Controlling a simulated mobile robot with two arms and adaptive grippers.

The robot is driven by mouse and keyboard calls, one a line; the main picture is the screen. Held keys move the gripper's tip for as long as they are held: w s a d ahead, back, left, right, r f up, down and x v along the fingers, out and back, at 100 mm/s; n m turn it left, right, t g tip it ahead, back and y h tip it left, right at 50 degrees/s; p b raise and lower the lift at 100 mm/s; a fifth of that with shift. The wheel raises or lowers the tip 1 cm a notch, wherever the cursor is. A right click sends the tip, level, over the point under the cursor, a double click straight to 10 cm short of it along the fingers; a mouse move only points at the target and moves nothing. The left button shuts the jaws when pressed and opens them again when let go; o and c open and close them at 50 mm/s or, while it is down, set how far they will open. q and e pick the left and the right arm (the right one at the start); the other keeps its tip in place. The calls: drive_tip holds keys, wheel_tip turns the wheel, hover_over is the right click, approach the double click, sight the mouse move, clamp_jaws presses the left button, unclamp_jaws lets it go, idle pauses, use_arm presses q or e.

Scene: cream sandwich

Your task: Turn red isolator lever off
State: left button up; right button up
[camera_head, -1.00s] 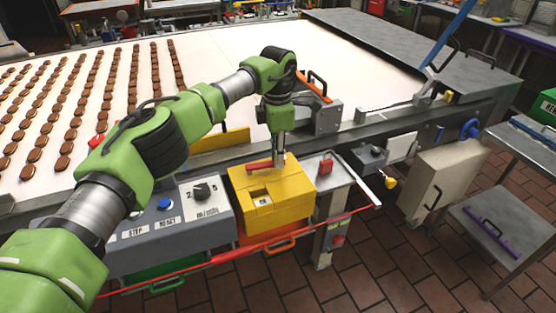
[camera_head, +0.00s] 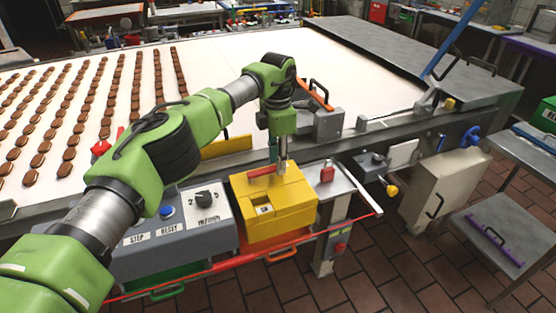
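The red isolator lever (camera_head: 262,171) lies on top of a yellow box (camera_head: 285,208), at the front edge of the conveyor. My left arm reaches over from the left, and my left gripper (camera_head: 283,165) points down at the right end of the lever. The fingertips look to be at or touching the lever, but they are small, and I cannot tell whether they are open or shut. My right gripper is not in view.
A grey control box (camera_head: 190,225) with a blue button and a dial stands left of the yellow box. A red block (camera_head: 327,171) sits to the right. Behind is the white conveyor (camera_head: 350,75) with rows of brown biscuits. A red rail (camera_head: 215,262) runs in front.

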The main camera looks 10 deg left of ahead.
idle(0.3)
use_arm(q)
wheel_tip(320, 180, up, 12)
idle(0.5)
drive_tip(key=shift+f, duration=0.1)
